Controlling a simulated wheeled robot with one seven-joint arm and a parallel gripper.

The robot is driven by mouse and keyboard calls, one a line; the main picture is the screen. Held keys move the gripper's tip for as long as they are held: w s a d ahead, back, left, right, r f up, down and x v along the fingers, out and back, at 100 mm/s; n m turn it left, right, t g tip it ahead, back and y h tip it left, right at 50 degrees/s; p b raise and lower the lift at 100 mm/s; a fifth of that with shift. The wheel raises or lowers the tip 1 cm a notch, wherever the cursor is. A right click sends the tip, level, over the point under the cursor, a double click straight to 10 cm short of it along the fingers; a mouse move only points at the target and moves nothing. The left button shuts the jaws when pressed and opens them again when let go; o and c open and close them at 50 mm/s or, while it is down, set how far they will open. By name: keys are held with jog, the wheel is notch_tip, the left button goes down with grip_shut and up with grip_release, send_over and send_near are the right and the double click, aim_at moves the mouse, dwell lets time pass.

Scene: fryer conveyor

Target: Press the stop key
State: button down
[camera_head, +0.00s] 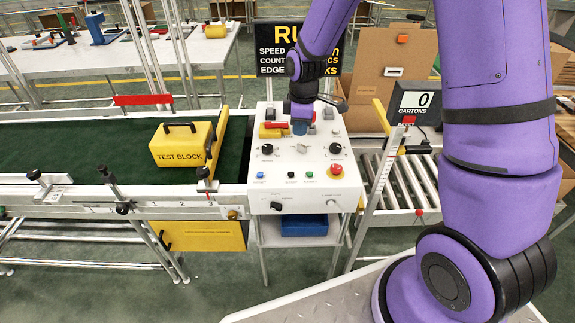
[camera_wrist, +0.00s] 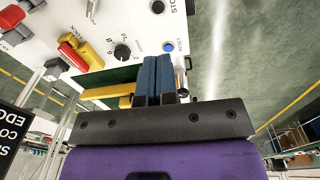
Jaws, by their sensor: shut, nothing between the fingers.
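The white control panel (camera_head: 300,190) carries a row of small keys along its front. The black key (camera_head: 291,174), labelled STOP, sits between a blue key (camera_head: 260,176) and a green key (camera_head: 309,173). In the wrist view the black key (camera_wrist: 158,7) is at the top edge and the blue key (camera_wrist: 168,47) is just beyond the fingertips. My gripper (camera_head: 300,127) is over the rear part of the panel, behind the key row. Its blue fingers (camera_wrist: 158,62) are shut and empty. Contact with the panel cannot be told.
A red mushroom button (camera_head: 336,169), black knobs (camera_head: 267,149) and a yellow-and-red switch (camera_head: 270,129) share the panel. A yellow test block (camera_head: 183,144) sits on the green conveyor belt at left. A roller track (camera_head: 405,180) and carton counter (camera_head: 415,102) stand right.

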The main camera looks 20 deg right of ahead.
aim_at(293, 175)
jog(key=shift+w+a+f+n, duration=0.2)
jog(key=shift+w+f, duration=0.15)
jog(key=shift+f, duration=0.35)
jog(key=shift+w+a+f+n, duration=0.2)
jog(key=shift+w+f, duration=0.15)
jog(key=shift+f, duration=0.35)
jog(key=f, duration=1.4)
jog(key=shift+w+a, duration=0.15)
jog(key=shift+a, duration=0.1)
jog(key=shift+s+f, duration=0.25)
jog(key=shift+f, duration=0.6)
jog(key=shift+r, duration=0.1)
jog(key=shift+w+r, duration=0.1)
jog(key=shift+r, duration=0.1)
notch_tip(293, 175, up, 14)
jog(key=shift+d, duration=0.25)
